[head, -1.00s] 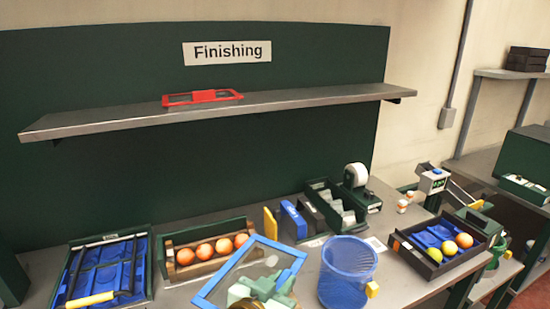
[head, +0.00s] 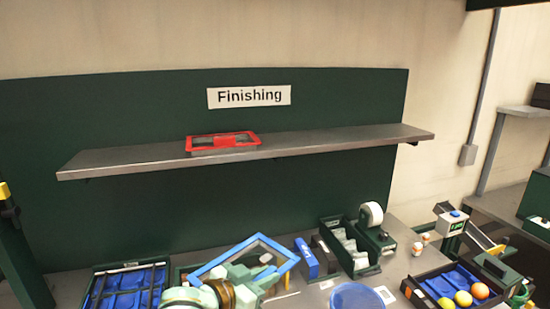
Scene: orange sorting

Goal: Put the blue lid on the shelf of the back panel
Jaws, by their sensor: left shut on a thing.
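The blue lid (head: 212,264) is a blue rectangular frame with a see-through middle. My left gripper (head: 255,277) is shut on it and holds it tilted above the workbench, low in the head view. The shelf (head: 330,143) is a long grey board on the dark green back panel (head: 160,215). The lid is below the shelf and apart from it. A red frame-shaped lid (head: 222,142) lies on the shelf, left of its middle. My right gripper is not in view.
The shelf is bare to the right and left of the red lid. A white "Finishing" sign (head: 249,96) hangs above it. On the bench stand a blue basket (head: 356,296), a tape dispenser (head: 373,225), a dark tray with oranges (head: 425,298) and a tray with blue lining (head: 128,285).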

